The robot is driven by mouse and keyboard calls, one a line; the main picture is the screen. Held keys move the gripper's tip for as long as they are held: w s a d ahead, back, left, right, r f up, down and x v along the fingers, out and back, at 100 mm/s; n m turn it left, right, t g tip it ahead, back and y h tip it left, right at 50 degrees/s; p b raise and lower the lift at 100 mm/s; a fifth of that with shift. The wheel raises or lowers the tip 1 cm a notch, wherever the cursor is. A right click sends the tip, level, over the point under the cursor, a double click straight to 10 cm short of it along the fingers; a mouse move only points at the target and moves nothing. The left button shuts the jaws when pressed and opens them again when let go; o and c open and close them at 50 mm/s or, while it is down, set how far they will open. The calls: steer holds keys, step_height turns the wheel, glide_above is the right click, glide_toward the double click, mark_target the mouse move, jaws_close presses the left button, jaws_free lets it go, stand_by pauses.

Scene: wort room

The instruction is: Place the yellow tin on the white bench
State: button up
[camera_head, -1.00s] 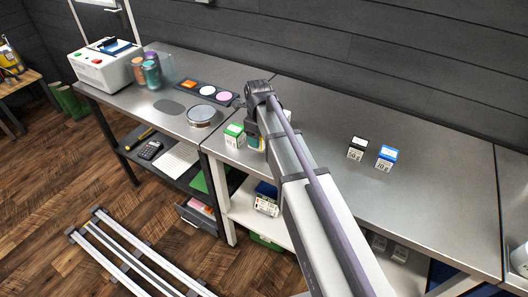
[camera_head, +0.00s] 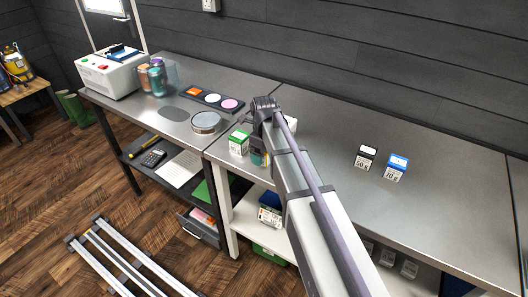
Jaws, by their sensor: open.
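The white-framed bench (camera_head: 330,150) has a grey metal top and runs across the middle and right of the view. My gripper (camera_head: 259,148) is at its left end, low over the top. The fingers are mostly hidden by my wrist and forearm. A small item with a yellowish and teal side (camera_head: 259,159) shows beside my arm there. I cannot tell whether it is the yellow tin or whether the gripper touches it. No other yellow tin is clear to see.
A green-topped box (camera_head: 238,144) stands just left of my gripper. A black-topped box (camera_head: 365,157) and a blue-topped box (camera_head: 396,168) stand farther right. The dark-legged bench at left holds a round sieve-like dish (camera_head: 206,123), jars and a white machine (camera_head: 108,76).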

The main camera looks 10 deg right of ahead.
step_height(320, 180, up, 13)
steer(key=p, duration=1.2)
steer(key=shift+f+p, duration=0.2)
steer(key=shift+p, duration=0.1)
steer(key=shift+s+f, duration=0.15)
steer(key=s+n, duration=1.9)
steer(key=n, duration=0.8)
steer(key=shift+s, duration=0.3)
steer(key=shift+f+b, duration=0.75)
steer(key=shift+b, duration=0.15)
